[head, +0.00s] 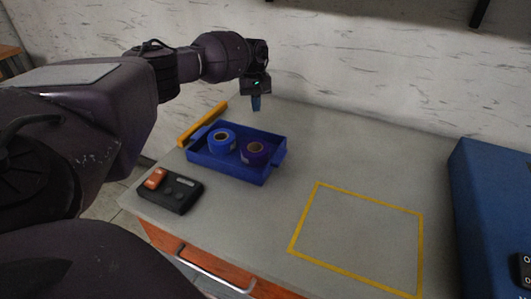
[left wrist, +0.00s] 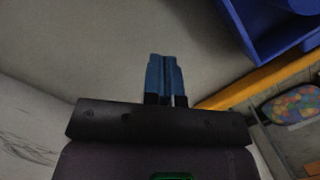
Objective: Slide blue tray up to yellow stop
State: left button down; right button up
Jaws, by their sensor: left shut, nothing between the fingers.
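The blue tray (head: 226,168) sits on the grey tabletop, holding a blue roll (head: 222,139) and a purple roll (head: 255,152). The yellow stop (head: 203,123) is a bar along the table's left edge, beside the tray's left handle; I cannot tell if they touch. In the left wrist view the tray (left wrist: 266,25) is at upper right and the stop (left wrist: 262,83) runs just below it. My left gripper (head: 256,106) is shut and empty, pointing down behind the tray, apart from it. Its blue fingers (left wrist: 164,62) are together in the wrist view. My right gripper is not in view.
A black box with an orange button (head: 172,190) lies in front of the tray. A yellow taped outline (head: 357,238) marks bare table to the right. A large blue case (head: 485,205) stands at far right. The wall (head: 370,75) is behind the table.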

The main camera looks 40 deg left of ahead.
aim_at(269, 164)
pick_arm(q)
jog(key=s+d+p, duration=0.2)
jog(key=d, duration=0.1)
jog(key=s+d+p, duration=0.1)
jog(key=s+d, duration=0.2)
jog(key=s+d+p, duration=0.2)
jog(key=s+d, duration=0.1)
jog(key=d, duration=0.1)
jog(key=shift+r+p, duration=0.35)
jog(key=shift+r, duration=0.05)
jog(key=s+d+p, duration=0.1)
jog(key=s+d, duration=0.1)
jog(key=d, duration=0.1)
jog(key=s+d+p, duration=0.1)
jog(key=s+d, duration=0.1)
jog(key=s+d+p, duration=0.1)
jog(key=s+d, duration=0.1)
jog(key=d, duration=0.1)
jog(key=shift+s+d+f, duration=0.15)
jog(key=shift+s+d, duration=0.2)
jog(key=shift+s, duration=0.05)
jog(key=shift+f, duration=0.55)
jog(key=shift+f+b, duration=0.35)
jog(key=shift+f, duration=0.1)
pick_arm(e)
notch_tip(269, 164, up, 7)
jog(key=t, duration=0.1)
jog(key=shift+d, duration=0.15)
